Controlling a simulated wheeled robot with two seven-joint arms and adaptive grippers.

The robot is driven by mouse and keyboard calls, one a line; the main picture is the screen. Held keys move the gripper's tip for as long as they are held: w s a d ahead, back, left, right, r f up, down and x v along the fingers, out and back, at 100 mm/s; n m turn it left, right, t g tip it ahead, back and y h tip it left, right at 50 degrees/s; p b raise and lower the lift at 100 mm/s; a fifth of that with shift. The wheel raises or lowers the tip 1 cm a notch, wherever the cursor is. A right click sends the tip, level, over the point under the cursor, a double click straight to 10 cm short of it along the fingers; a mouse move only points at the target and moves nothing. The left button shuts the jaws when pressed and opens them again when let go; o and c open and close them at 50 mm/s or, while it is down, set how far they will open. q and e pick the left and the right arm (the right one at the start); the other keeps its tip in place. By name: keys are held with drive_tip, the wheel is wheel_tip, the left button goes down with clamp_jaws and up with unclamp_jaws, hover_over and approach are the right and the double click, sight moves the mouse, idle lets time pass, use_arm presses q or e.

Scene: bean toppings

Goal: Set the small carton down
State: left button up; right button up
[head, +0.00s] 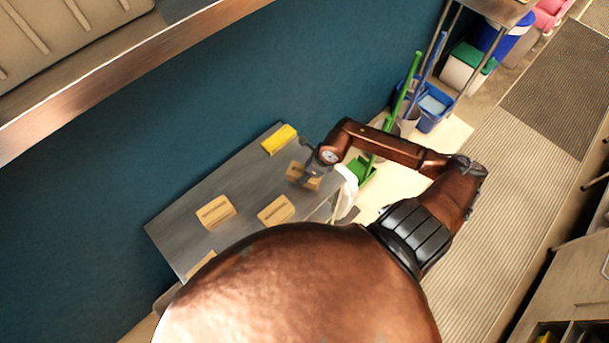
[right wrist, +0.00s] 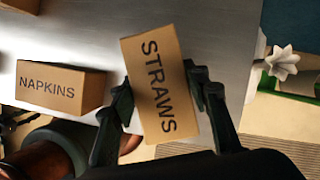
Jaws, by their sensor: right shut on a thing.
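The small carton, a brown box labelled STRAWS (right wrist: 158,85), is between the two dark fingers of my right gripper (right wrist: 162,98) in the right wrist view. The fingers are shut on its sides. In the head view my right gripper (head: 304,171) is over the far right part of the grey table (head: 240,172), and the held carton (head: 312,184) shows partly beneath it. I cannot tell whether the carton touches the table top. My left gripper is not in view.
A carton labelled NAPKINS (right wrist: 60,87) stands left of the held one. Other cartons (head: 215,212) and a yellow block (head: 279,139) are on the table. A blue wall (head: 200,110) runs behind. A green broom (head: 408,85) and a blue bucket (head: 432,108) stand beyond the table's right end.

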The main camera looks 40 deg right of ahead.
drive_tip(key=shift+w+d+f, duration=0.25)
drive_tip(key=shift+d+f, duration=0.05)
drive_tip(key=shift+f, duration=0.2)
drive_tip(key=shift+w+d+f+p, duration=0.1)
drive_tip(key=shift+f+p, duration=0.35)
drive_tip(key=shift+f, duration=1.25)
drive_tip(key=o, duration=1.2)
drive_tip(key=shift+f, duration=0.1)
drive_tip(key=b+v, duration=0.1)
drive_tip(key=v, duration=1)
drive_tip(key=shift+s+r, duration=0.25)
drive_tip(key=shift+r, duration=0.35)
